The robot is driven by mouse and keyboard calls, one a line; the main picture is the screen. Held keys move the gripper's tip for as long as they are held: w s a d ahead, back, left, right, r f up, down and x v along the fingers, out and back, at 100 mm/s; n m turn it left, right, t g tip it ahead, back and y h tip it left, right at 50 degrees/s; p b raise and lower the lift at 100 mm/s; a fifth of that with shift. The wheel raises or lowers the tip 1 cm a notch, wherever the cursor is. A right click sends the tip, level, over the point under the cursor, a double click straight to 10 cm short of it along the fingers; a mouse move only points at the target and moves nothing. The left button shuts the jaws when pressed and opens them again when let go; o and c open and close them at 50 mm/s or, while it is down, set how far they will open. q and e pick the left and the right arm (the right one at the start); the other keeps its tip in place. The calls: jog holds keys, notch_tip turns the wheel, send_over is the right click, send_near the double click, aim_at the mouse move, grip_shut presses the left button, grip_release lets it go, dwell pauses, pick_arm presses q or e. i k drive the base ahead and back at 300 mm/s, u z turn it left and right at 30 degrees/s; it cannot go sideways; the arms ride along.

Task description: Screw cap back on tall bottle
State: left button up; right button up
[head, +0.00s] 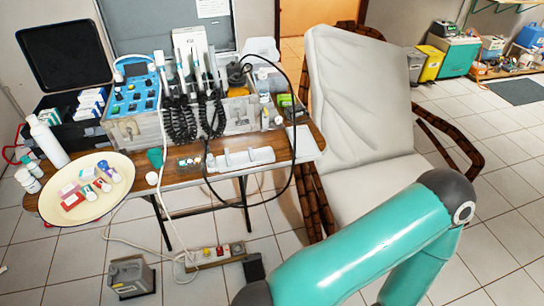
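A tall white bottle (48,145) stands at the left end of the wooden table, tilted in the picture. Its top is narrow and pale; I cannot tell whether a cap is on it. A small white round piece (151,178) lies on the table right of the cream tray; it may be a cap, but it is too small to tell. Neither gripper shows in the head view. One teal arm of mine crosses the lower right, far from the bottle.
The cream oval tray (62,217) holds several small bottles and boxes. Two small white bottles (27,180) stand beside it. A green cup (155,157), the dental unit (139,128) and a black looping cable (292,150) crowd the table (172,193). A padded chair (362,100) stands right.

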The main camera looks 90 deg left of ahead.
aim_at(42, 133)
jog(key=z, duration=1.45)
jog(key=i, duration=0.15)
jog(key=u, duration=3.7)
jog(key=i, duration=0.3)
jog(key=u, duration=2.2)
jog(key=k, duration=0.65)
jog(key=u, duration=0.4)
jog(key=i, duration=1.65)
jog(key=z, duration=0.4)
